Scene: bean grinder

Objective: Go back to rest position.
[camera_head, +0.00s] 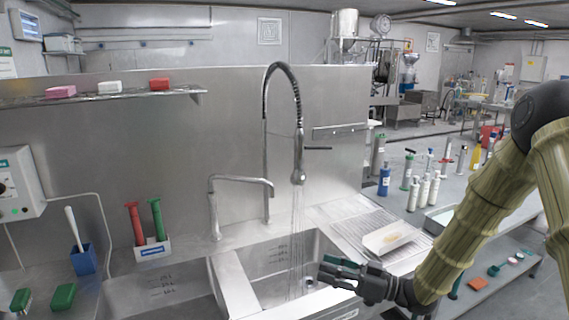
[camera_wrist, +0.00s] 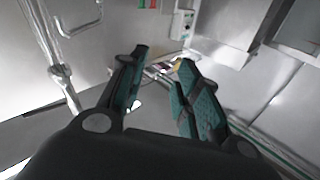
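My gripper (camera_head: 328,270) hangs over the right part of the sink (camera_head: 262,262) in the head view, with its fingers pointing left. In the wrist view my gripper (camera_wrist: 163,62) shows two dark fingers with green pads, spread apart. Nothing is held between them. My arm reaches in from the right side of the head view, with a jointed tan cover. The sink's front edge and part of its basin are hidden by the gripper.
A tall spring faucet (camera_head: 298,150) runs water into the sink left of my gripper. A lower bent tap (camera_head: 240,181) stands beside it. A white tray (camera_head: 390,239) lies on the ribbed drainboard (camera_head: 345,220). Several bottles (camera_head: 425,188) stand on the counter behind my arm.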

